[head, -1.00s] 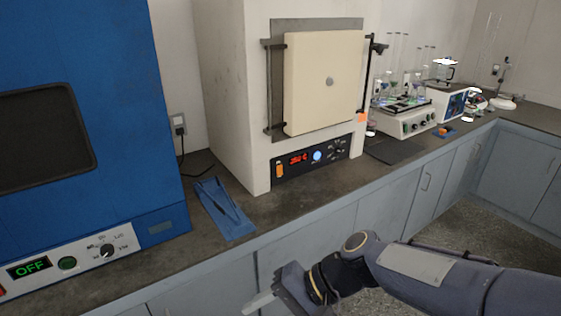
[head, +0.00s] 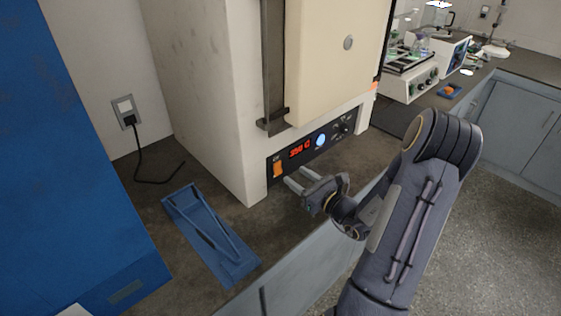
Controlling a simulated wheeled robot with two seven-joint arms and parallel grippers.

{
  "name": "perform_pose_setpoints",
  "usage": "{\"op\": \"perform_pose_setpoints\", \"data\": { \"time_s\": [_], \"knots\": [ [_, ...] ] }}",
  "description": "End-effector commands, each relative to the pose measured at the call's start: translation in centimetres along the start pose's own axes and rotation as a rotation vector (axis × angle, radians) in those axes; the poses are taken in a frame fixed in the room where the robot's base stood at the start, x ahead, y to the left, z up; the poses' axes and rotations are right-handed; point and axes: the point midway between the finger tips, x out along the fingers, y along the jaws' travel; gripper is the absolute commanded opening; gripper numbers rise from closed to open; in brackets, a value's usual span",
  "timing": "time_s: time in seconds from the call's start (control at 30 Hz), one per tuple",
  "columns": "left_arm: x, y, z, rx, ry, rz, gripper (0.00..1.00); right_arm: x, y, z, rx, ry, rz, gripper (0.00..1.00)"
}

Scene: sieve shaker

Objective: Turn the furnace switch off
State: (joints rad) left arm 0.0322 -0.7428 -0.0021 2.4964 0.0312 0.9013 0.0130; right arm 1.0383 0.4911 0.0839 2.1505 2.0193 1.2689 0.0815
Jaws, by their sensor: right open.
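The furnace (head: 215,90) is a cream box with a closed door (head: 325,60) on the counter. Its black control panel (head: 312,143) has a lit orange switch (head: 278,169) at the left end, a red display (head: 300,149) that seems to read 350 C, and a round blue-white button (head: 320,140). My right gripper (head: 290,179) is open and empty. Its fingers point left, just in front of the panel's lower left, close to the orange switch; I cannot tell whether they touch it. My left gripper is not in view.
A blue tray (head: 245,268) with tongs lies on the counter left of the furnace. A blue oven (head: 60,150) stands at far left. A wall outlet (head: 126,112) has a black cord. A white shaker (head: 410,83) with glassware stands at right.

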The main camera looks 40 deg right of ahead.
Motion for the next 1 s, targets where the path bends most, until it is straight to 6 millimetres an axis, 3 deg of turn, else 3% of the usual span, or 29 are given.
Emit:
{"op": "perform_pose_setpoints", "data": {
  "time_s": [0.33, 0.73, 1.0],
  "knots": [
    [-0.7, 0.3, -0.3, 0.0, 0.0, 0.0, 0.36, 5.4, 0.2, 0.2, -0.001, -0.002, 0.006, 0.45],
    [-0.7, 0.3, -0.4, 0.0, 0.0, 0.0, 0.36, 6.5, 0.2, 0.1, -0.002, 0.0, 0.005, 0.45],
    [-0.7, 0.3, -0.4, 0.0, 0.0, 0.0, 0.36, 6.5, 0.2, 0.1, -0.002, 0.0, 0.005, 0.13]
  ]
}}
